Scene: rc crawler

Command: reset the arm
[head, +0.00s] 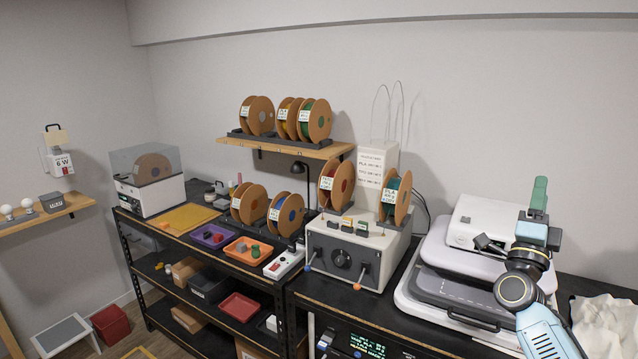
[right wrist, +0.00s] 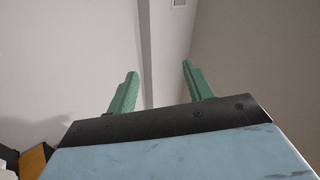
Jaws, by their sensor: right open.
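My right arm comes in from the lower right in the head view. Its gripper (head: 537,195) has green fingers and points up, in front of the wall and the white machine (head: 480,225). In the right wrist view the two green fingers of this gripper (right wrist: 157,85) stand apart with nothing between them. My left gripper does not show in either view.
A black rack (head: 240,262) holds an orange tray (head: 262,252), a purple tray (head: 195,238) and spools. A grey control box (head: 345,262) carries two spools. A wall shelf (head: 300,148) holds more spools. White cloth (head: 605,325) lies at the lower right. Open air surrounds the gripper above.

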